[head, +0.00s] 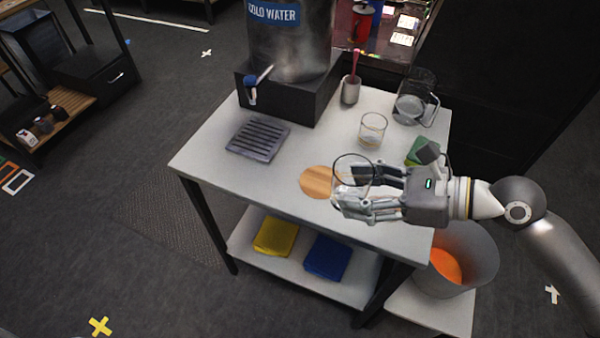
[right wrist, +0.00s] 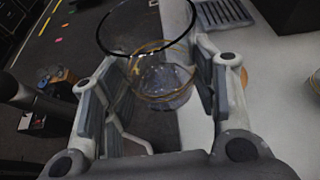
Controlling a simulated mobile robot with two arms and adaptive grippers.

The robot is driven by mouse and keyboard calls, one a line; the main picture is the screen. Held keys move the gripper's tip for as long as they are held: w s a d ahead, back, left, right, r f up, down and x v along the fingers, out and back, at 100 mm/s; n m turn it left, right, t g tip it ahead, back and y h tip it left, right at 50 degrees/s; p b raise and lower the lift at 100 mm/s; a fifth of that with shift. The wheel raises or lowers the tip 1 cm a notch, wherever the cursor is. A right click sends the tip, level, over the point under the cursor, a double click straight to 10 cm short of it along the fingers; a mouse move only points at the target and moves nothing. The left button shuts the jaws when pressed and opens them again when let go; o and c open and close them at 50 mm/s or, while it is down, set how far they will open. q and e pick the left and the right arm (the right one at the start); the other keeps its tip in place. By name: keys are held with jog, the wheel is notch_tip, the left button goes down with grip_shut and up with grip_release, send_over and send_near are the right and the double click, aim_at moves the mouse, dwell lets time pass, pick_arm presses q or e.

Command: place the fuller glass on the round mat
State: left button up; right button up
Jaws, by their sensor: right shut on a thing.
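My right gripper (head: 347,189) comes in from the right and is shut on a clear glass (head: 352,168). The glass also shows between the fingers in the right wrist view (right wrist: 152,60). It appears upright in the head view; how full it is is hard to tell. The round wooden mat (head: 316,182) lies on the white table just left of the held glass, bare where visible. Its edge shows right of the fingers in the right wrist view (right wrist: 243,78). A second clear glass (head: 373,130) stands behind the gripper, with a little content low in it. My left gripper is out of view.
A slatted drip tray (head: 258,140) sits left on the table (head: 225,172), below the cold water dispenser (head: 290,40). A cup with a pink-handled tool (head: 350,90), a clear jug (head: 413,105) and a green item (head: 420,150) stand behind. A bin (head: 475,262) is front right.

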jog(key=shift+w+a+f, duration=0.1)
jog(key=shift+w+a, duration=0.05)
jog(key=shift+w, duration=0.15)
jog(key=w+a+f, duration=0.2)
jog(key=w+f, duration=0.1)
jog(key=w, duration=0.4)
send_over(328, 184)
jog(key=f, duration=0.6)
jog(key=shift+s+b, duration=0.2)
jog(key=shift+b, duration=0.15)
jog(key=shift+w+f, duration=0.15)
jog(key=shift+f, duration=1.75)
jog(key=o, duration=1.2)
jog(key=shift+f, duration=0.15)
jog(key=shift+c, duration=0.2)
